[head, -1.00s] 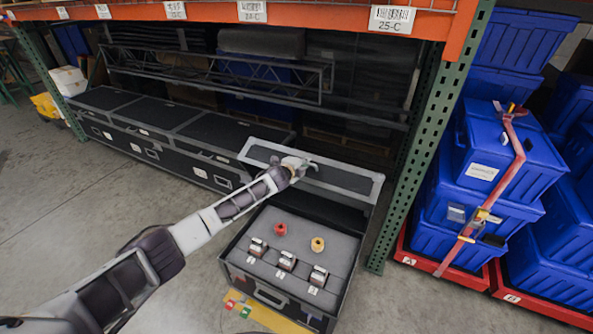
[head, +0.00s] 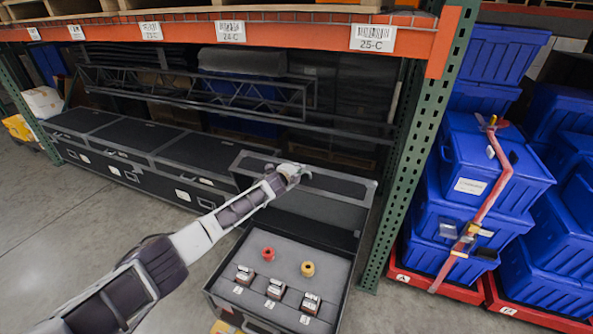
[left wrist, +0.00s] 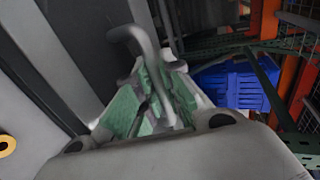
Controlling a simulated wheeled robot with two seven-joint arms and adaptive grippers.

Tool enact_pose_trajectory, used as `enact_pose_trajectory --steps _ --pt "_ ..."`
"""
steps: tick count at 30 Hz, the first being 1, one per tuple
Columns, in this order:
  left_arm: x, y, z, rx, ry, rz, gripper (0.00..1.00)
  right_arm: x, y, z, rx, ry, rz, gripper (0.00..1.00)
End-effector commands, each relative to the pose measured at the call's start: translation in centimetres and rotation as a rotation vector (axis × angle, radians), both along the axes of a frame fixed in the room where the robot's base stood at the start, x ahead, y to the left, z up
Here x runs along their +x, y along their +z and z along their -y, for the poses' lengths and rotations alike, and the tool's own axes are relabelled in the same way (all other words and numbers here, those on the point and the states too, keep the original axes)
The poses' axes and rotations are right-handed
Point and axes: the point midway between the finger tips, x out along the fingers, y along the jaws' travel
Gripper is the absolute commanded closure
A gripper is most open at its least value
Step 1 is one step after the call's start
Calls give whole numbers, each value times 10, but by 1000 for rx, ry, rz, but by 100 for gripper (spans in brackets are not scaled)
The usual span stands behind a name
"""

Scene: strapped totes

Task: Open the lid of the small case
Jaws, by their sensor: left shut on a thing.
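The small case (head: 342,290) is a dark box with a grey foam insert, and its lid (head: 325,208) stands raised at the back. Red and yellow round pieces and several small numbered metal blocks sit in the foam. My left gripper (head: 290,172) is at the lid's upper edge. In the left wrist view my left gripper (left wrist: 158,100) has its green-padded fingers shut on a bent grey handle (left wrist: 140,45) at the lid. The lid's hinge is hard to make out. My right gripper is not in view.
Long black cases (head: 130,150) stand to the left under the orange shelf beam (head: 300,32). A green rack post (head: 405,170) rises just right of the small case. Strapped blue totes (head: 485,165) stand on red bases further right. The floor at left is clear.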

Motion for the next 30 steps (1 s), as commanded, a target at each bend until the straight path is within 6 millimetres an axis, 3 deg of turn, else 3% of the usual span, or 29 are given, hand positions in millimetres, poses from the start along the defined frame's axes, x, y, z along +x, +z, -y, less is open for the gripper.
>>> enact_pose_trajectory --steps 1,6,30 --pt "-1 -4 -1 3 2 -5 87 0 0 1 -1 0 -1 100" --pt "-1 -3 -1 2 2 -4 69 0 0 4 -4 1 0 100" --pt "-10 2 -5 0 0 -2 69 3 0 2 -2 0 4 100"
